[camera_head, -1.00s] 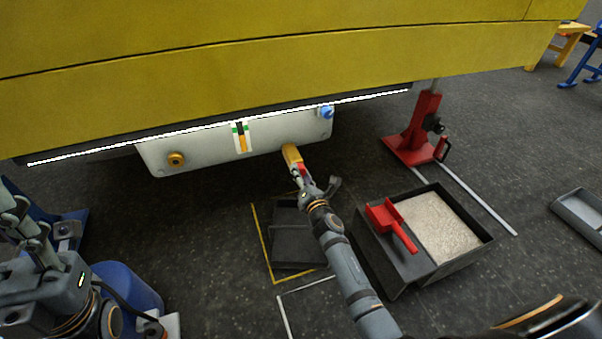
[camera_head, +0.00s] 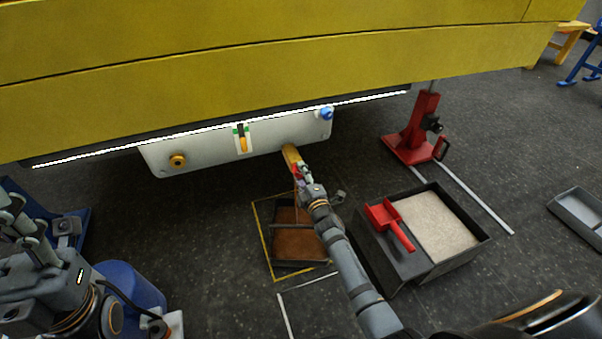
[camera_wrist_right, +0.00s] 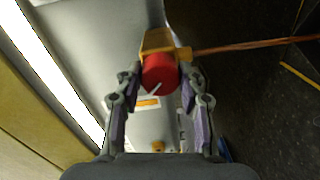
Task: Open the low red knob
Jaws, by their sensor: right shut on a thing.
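In the head view my right gripper (camera_head: 300,172) is at the yellow valve (camera_head: 291,154) below the pale tank (camera_head: 212,153). A thin brown stream (camera_wrist_right: 235,47) runs from the valve's spout. The tray (camera_head: 262,236) on the floor below holds brown liquid. My left gripper (camera_head: 22,215) is partly visible at the left; its jaws are unclear.
The tank has a level gauge (camera_head: 243,139), an orange-brown fitting (camera_head: 177,161) and a blue knob (camera_head: 326,113). A box of pale granules (camera_head: 438,224) with a red scoop (camera_head: 390,222) stands to the right. A red jack stand (camera_head: 415,130) is behind it.

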